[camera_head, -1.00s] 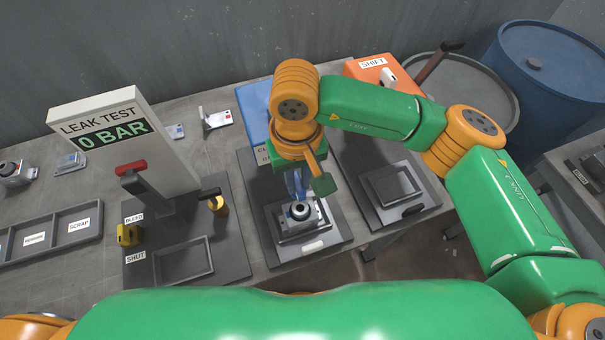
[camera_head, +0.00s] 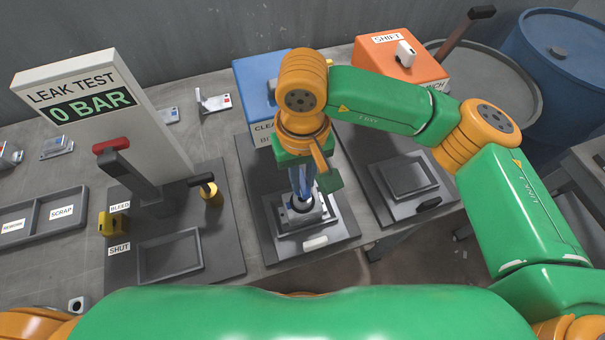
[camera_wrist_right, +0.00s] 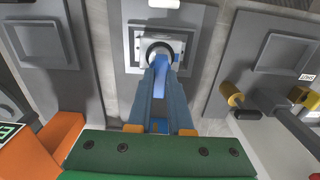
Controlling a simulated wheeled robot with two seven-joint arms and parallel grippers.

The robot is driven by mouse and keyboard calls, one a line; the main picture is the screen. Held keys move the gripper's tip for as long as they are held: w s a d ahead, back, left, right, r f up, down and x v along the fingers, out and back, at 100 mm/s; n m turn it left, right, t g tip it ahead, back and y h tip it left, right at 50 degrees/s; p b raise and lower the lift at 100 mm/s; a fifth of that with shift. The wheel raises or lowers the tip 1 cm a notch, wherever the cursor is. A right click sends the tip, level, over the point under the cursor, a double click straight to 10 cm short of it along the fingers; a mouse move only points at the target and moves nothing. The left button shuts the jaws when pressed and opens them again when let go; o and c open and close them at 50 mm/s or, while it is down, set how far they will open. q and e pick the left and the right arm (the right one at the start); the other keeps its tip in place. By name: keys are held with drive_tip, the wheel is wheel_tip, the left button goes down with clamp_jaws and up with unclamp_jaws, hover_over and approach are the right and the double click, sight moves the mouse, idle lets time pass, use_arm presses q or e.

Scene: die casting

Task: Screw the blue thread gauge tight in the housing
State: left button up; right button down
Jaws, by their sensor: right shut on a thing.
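The light grey housing (camera_head: 318,216) sits in the fixture (camera_head: 268,222) on the middle dark plate. My right gripper (camera_head: 302,194) is above it, pointing down, shut on the blue thread gauge. In the right wrist view the gauge (camera_wrist_right: 158,82) shows as bright blue between the fingers (camera_wrist_right: 158,72), which meet over the round bore of the housing (camera_wrist_right: 141,52). The gauge's lower end is at the bore, but the fingers hide how deep it sits. My left gripper is not in view.
The leak test stand (camera_head: 110,110) reads 0 BAR and stands left, with a red-tipped lever (camera_head: 112,146) and a yellow knob (camera_head: 213,192). A blue box (camera_head: 255,92) is behind the housing. An orange box (camera_head: 400,65) stands at the back right. An empty fixture (camera_head: 405,178) lies to the right.

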sight(302, 182)
drive_tip(key=shift+f+b, duration=0.1)
drive_tip(key=shift+b, duration=0.35)
idle(0.4)
drive_tip(key=shift+b, duration=0.35)
idle(0.5)
drive_tip(key=shift+b, duration=0.35)
drive_tip(key=shift+f+b, duration=1.55)
drive_tip(key=shift+b, duration=0.4)
